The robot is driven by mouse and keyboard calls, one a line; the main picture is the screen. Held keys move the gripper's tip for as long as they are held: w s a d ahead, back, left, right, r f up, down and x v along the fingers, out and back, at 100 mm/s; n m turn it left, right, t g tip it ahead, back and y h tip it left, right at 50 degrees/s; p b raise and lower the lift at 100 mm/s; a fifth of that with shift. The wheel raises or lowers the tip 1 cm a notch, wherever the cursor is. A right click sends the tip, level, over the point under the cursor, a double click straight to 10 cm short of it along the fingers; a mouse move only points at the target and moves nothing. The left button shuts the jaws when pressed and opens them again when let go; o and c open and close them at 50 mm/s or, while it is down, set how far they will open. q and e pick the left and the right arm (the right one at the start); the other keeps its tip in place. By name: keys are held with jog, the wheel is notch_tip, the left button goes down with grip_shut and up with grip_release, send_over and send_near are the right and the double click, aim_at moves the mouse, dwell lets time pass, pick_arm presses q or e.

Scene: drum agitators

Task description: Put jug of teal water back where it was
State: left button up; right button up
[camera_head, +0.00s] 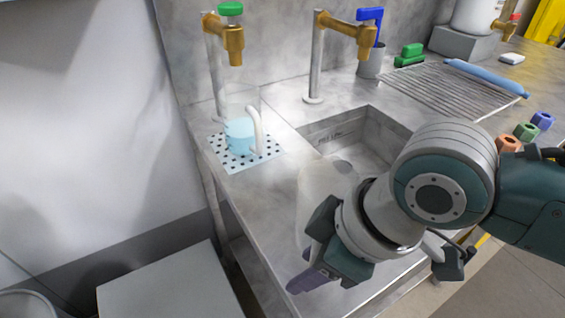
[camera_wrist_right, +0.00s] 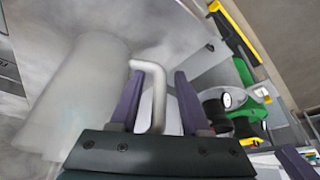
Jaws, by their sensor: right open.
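The jug of teal water (camera_head: 240,136) stands upright on a dotted mat (camera_head: 222,152) at the left end of the counter, under the green-handled tap, its white handle facing right. My right gripper (camera_head: 316,276) is well apart from it, over the front of the counter. A second, cloudy see-through jug (camera_head: 318,192) stands in front of the sink, partly hidden by that gripper. In the right wrist view this jug (camera_wrist_right: 82,95) is at left and its white handle (camera_wrist_right: 158,100) lies between the open purple fingers (camera_wrist_right: 155,88). My left gripper is out of view.
A sink basin (camera_head: 362,135) lies behind the gripper. Brass taps with green (camera_head: 231,9) and blue (camera_head: 370,14) handles rise behind. A grooved drainer with a blue roller (camera_head: 486,78) and several coloured blocks (camera_head: 525,131) are at right.

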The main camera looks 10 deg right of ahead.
jog(key=shift+d+r, duration=0.1)
jog(key=shift+r, duration=0.45)
jog(key=p+v, duration=0.3)
jog(key=v, duration=0.8)
jog(key=s+d+f+m+h, duration=0.1)
jog(key=s+d+m+h, duration=0.2)
jog(key=s+d+m, duration=0.4)
jog(key=s+m, duration=0.1)
jog(key=s, duration=0.3)
jog(key=shift+s+d+f+m+t, duration=0.15)
jog(key=shift+s+f+m+t, duration=0.15)
jog(key=shift+t, duration=0.1)
